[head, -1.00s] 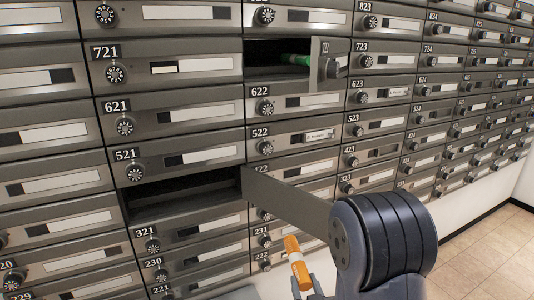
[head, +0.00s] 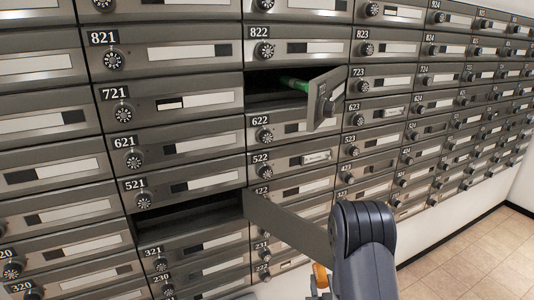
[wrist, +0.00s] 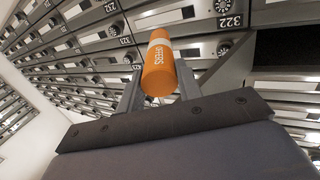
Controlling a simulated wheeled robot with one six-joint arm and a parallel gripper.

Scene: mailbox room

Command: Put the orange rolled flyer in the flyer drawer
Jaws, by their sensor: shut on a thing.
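In the head view only a bit of the flyer (head: 320,275) shows beside my arm, and my gripper (head: 320,287) is mostly hidden. Two compartments stand open: an upper one (head: 262,88) with a green roll (head: 294,84) inside, and a lower dark one (head: 190,215) below 521. No label marking a flyer drawer is readable. My gripper is low and right of the lower opening, apart from it.
The lower compartment's open door (head: 285,222) sticks out between the opening and my arm. The upper door (head: 327,98) also stands out. Closed, numbered boxes (head: 170,100) fill the wall. Bare tiled floor (head: 480,255) lies at the right.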

